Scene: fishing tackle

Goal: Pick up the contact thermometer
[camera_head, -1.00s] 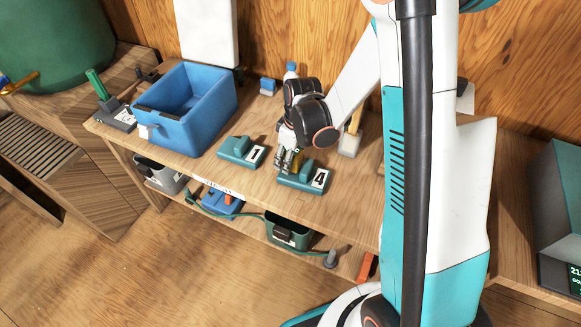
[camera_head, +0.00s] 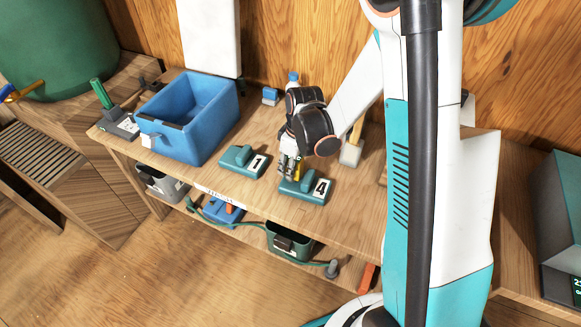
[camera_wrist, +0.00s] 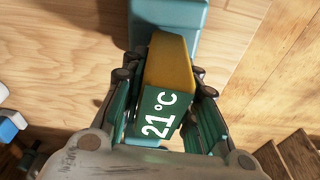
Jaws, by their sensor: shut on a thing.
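The contact thermometer (camera_wrist: 165,85) has a yellow body and a green face reading "21°C". In the wrist view it lies between the two fingers of my gripper (camera_wrist: 165,95), which are shut on it from both sides. In the head view my gripper (camera_head: 290,167) is low over the bench, right beside the teal block marked 4 (camera_head: 306,188). Only a small yellow bit of the thermometer (camera_head: 298,170) shows there. Whether it is clear of the surface below, I cannot tell.
A teal block marked 1 (camera_head: 243,162) sits to the left on the wooden bench (camera_head: 262,185). A large blue bin (camera_head: 190,145) stands further left. A yellow-handled brush-like thing (camera_head: 352,147) stands close to the right of my wrist. Bins sit on the shelf below.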

